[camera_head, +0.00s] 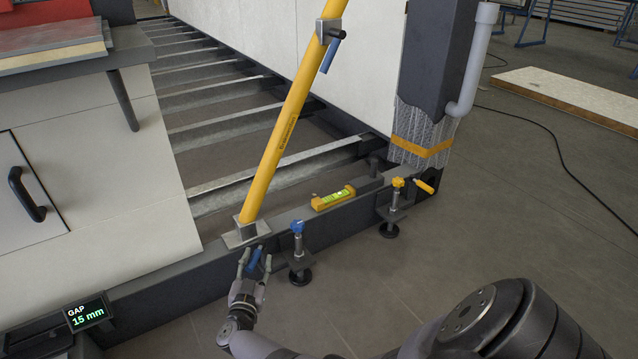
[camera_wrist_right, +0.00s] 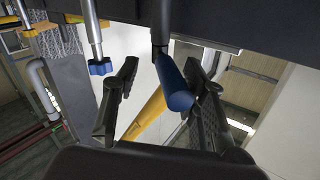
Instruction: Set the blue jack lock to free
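A blue lever handle (camera_head: 254,258) sticks out from the frame's dark beam, below the foot of the yellow brace. The blue jack (camera_head: 297,246), with a blue knob on top and a dark round foot, stands just right of it. My right gripper (camera_head: 254,263) is open around the blue handle. In the right wrist view the blue handle (camera_wrist_right: 173,82) lies between the spread fingers (camera_wrist_right: 162,75), close to the right one; whether they touch is unclear. The jack's blue knob (camera_wrist_right: 100,67) shows there left of the fingers. My left gripper is out of view.
The yellow brace (camera_head: 280,140) rises above the gripper, with another blue handle (camera_head: 330,55) high up. A yellow level (camera_head: 333,198) lies on the beam. A yellow-knobbed jack (camera_head: 393,208) stands further right. A display (camera_head: 87,314) reads "GAP 15 mm". Floor in front is clear.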

